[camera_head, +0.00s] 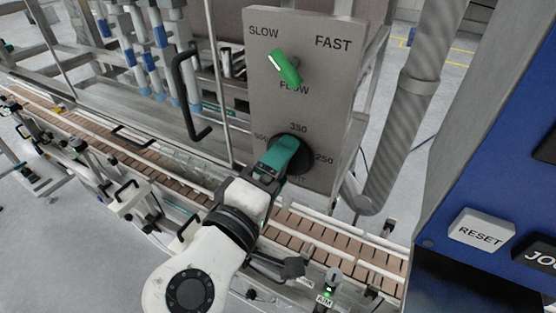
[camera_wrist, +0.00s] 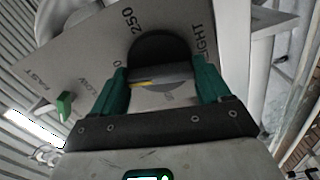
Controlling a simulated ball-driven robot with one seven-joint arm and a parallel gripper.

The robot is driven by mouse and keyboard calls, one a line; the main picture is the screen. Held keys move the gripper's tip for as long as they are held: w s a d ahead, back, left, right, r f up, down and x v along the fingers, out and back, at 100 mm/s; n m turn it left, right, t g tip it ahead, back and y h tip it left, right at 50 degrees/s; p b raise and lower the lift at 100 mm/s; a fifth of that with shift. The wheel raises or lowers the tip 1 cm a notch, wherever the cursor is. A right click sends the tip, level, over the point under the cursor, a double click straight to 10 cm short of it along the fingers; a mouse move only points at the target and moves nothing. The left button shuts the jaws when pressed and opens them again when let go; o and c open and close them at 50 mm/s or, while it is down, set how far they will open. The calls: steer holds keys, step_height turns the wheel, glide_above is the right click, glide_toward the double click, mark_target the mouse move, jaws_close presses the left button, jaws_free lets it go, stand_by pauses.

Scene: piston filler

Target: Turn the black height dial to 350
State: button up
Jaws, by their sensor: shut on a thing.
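The black height dial (camera_head: 305,154) is on the lower part of the grey panel (camera_head: 300,105). Around it are 350 at the top, 250 at the right and a partly covered 500 at the left. My gripper (camera_head: 286,150) covers the dial's left side in the head view. In the wrist view the dial (camera_wrist: 160,48) sits between the two green fingers of my gripper (camera_wrist: 160,80), which are shut on its raised grip. A yellow mark on the grip points left in the wrist view, towards one finger. The number it points to cannot be read.
A green flow knob (camera_head: 285,68) is above the dial, between SLOW and FAST. A black handle (camera_head: 187,95) stands left of the panel. A conveyor (camera_head: 310,235) runs below. A ribbed grey pipe (camera_head: 395,130) and a blue panel with a RESET button (camera_head: 482,231) are at the right.

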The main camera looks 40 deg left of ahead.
steer(key=shift+w, duration=0.1)
stand_by(0.4)
steer(key=o, duration=1)
steer(key=b+v, duration=0.2)
steer(key=v, duration=0.8)
steer(key=shift+s+d, duration=0.1)
steer(key=shift+s, duration=0.25)
